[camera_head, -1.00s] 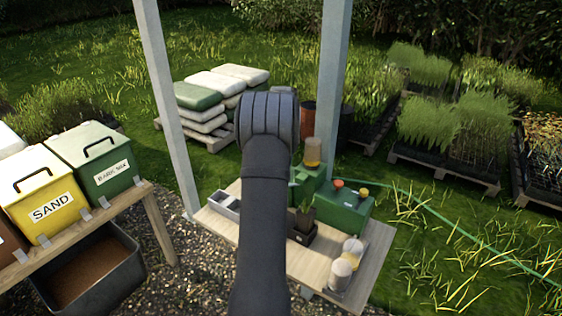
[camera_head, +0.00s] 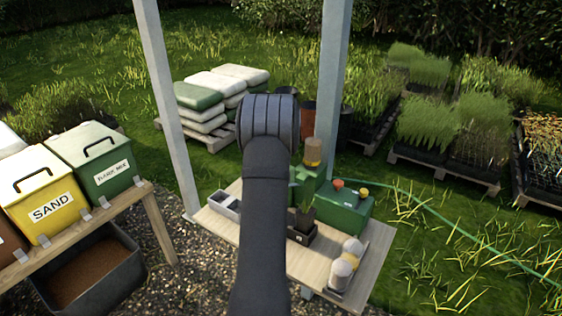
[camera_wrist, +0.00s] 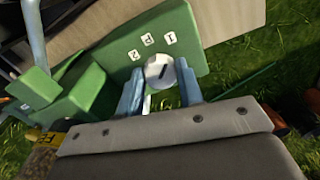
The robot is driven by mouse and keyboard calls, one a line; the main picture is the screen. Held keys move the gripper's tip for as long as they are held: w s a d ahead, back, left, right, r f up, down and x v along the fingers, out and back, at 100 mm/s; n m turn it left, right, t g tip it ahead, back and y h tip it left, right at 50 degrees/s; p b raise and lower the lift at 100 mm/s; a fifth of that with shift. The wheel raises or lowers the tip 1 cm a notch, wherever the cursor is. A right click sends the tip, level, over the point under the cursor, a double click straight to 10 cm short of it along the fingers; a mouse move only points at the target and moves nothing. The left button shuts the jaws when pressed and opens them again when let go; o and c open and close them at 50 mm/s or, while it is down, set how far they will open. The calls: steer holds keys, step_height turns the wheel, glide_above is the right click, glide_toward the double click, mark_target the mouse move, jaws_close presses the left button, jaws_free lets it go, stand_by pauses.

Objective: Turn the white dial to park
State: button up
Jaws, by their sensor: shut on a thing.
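The white dial (camera_wrist: 158,68) sits on the face of a green housing (camera_wrist: 194,18) in the wrist view. A dark pointer line on it slants up to the right. Several small white labels (camera_wrist: 147,50) are set on the green face around the dial's upper side; I cannot tell from their marks which one is park. My gripper (camera_wrist: 158,76) has its blue-grey fingers on either side of the dial and is shut on it. In the head view my arm hides the gripper and the dial.
A wooden bench (camera_head: 312,262) holds a green box (camera_head: 340,213) with orange and yellow tops, a dark planter (camera_head: 301,234), a grey tray (camera_head: 225,206) and jars (camera_head: 343,268). White posts (camera_head: 331,80) flank the bench. Labelled bins (camera_head: 47,208) stand at left.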

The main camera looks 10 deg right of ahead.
steer(key=shift+n, duration=0.4)
steer(key=n, duration=0.3)
steer(key=shift+n, duration=0.3)
steer(key=n, duration=0.4)
steer(key=shift+n, duration=0.3)
steer(key=o, duration=1)
step_height(320, 180, up, 18)
steer(key=shift+f, duration=0.25)
steer(key=shift+f, duration=0.1)
